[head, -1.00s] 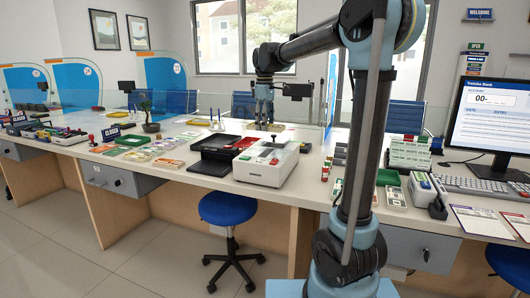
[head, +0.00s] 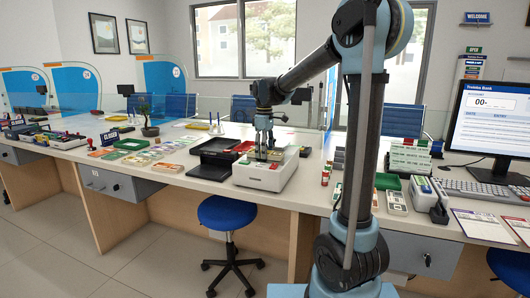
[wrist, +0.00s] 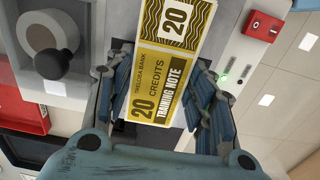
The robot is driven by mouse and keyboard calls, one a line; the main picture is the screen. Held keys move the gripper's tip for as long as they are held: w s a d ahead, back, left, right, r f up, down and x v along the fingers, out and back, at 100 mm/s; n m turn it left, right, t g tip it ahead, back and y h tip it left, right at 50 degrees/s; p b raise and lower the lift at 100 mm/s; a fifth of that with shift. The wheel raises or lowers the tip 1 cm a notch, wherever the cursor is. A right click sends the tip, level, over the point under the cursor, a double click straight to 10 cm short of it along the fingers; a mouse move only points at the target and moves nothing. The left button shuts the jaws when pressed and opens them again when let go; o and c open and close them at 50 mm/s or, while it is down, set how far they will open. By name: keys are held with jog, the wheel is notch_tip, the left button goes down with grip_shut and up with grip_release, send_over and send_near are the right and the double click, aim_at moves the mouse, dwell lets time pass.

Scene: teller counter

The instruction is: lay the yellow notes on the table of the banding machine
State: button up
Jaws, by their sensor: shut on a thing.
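The yellow notes (wrist: 160,75), printed "20 credits training note", are between the fingers of my gripper (wrist: 160,100) in the wrist view, with a finger along each long side. In the head view my gripper (head: 264,146) is over the white banding machine (head: 262,178), and the notes show only as a small yellow patch between the fingers. The machine also shows beneath the notes in the wrist view (wrist: 230,85). Its table is mostly hidden by the notes, and I cannot tell whether the notes touch it.
A black tray (head: 212,152) stands left of the machine. Stacks of coloured notes (head: 150,158) lie further left. A red switch (wrist: 263,27) and a dark knob (wrist: 50,64) stand on the machine by the notes. Small stamps (head: 327,172) stand to the right.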

jog(key=shift+f, duration=0.1)
jog(key=o, duration=1.1)
notch_tip(320, 180, up, 12)
jog(key=s+d+f+m, duration=0.4)
jog(key=s+d, duration=0.4)
jog(key=d, duration=0.1)
jog(key=s+d+f+m+t, duration=0.1)
jog(key=s+d+f+m, duration=0.4)
jog(key=s+f, duration=0.6)
jog(key=s+d+f+m+t, duration=0.1)
jog(key=s+d+f+m, duration=0.3)
jog(key=s+d+f, duration=0.3)
jog(key=s+f, duration=0.4)
jog(key=s, duration=0.1)
jog(key=shift+s+d+f+m, duration=0.3)
jog(key=shift+s+f+m, duration=0.05)
jog(key=shift+f+m, duration=0.05)
